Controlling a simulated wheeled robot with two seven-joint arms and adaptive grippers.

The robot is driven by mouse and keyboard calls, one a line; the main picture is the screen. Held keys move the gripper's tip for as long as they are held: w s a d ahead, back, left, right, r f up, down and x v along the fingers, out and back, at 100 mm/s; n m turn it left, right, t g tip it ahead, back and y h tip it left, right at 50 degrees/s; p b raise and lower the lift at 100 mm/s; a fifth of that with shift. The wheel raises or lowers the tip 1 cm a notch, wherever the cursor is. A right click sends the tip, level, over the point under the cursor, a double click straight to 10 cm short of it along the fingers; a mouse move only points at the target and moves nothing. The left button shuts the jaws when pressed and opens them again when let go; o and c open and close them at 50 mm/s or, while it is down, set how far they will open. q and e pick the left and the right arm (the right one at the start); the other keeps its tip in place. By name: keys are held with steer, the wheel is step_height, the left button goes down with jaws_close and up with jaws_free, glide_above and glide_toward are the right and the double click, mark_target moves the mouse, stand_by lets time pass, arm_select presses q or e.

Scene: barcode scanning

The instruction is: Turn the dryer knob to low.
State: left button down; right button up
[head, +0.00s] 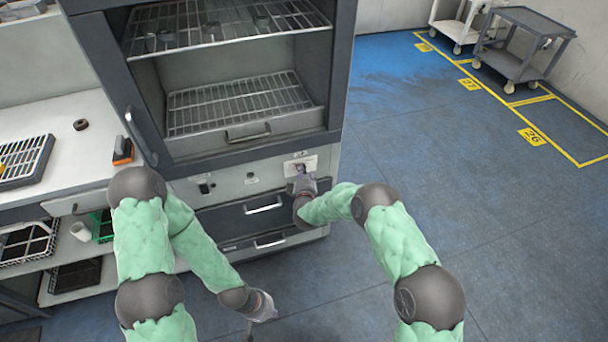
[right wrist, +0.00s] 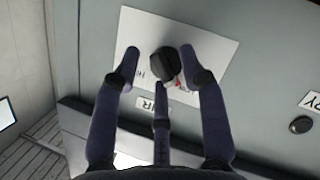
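The dryer (head: 235,135) is a tall grey cabinet with two wire racks. Its knob (right wrist: 163,64) is round and black, on a white plate (right wrist: 205,42) on the front panel. In the head view the plate (head: 311,160) shows at the panel's right end, with my right gripper (head: 301,176) in front of it. A gap shows on the left; contact on the right is unclear.
Drawers (head: 262,205) lie below the panel. A worktop (head: 50,170) with a black tray (head: 24,162) is at left. Carts (head: 515,55) stand far right. The blue floor at right is clear.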

steer(key=shift+s+r, duration=0.1)
steer(key=shift+r, duration=0.15)
steer(key=v, duration=1.1)
steer(key=shift+s, duration=0.35)
steer(key=shift+d, duration=0.1)
steer(key=s+d+f+m+g+y, duration=0.1)
steer(key=s+d+f+m+g, duration=0.25)
steer(key=s+f, duration=0.35)
steer(key=s+d+f+m+g+y, duration=0.1)
steer(key=s+d+f+m+g, duration=0.25)
steer(key=s+f+g, duration=0.35)
steer(key=s+d+m+g+y, duration=0.1)
steer(key=s+m+g, duration=0.1)
steer(key=s, duration=0.7)
steer(key=s+d+m+g+p, duration=0.1)
steer(key=s+m+g, duration=0.1)
steer(key=s, duration=0.8)
steer(key=shift+s+d+f+m+y, duration=0.25)
steer(key=shift+f+m+y, duration=0.2)
steer(key=shift+m, duration=0.25)
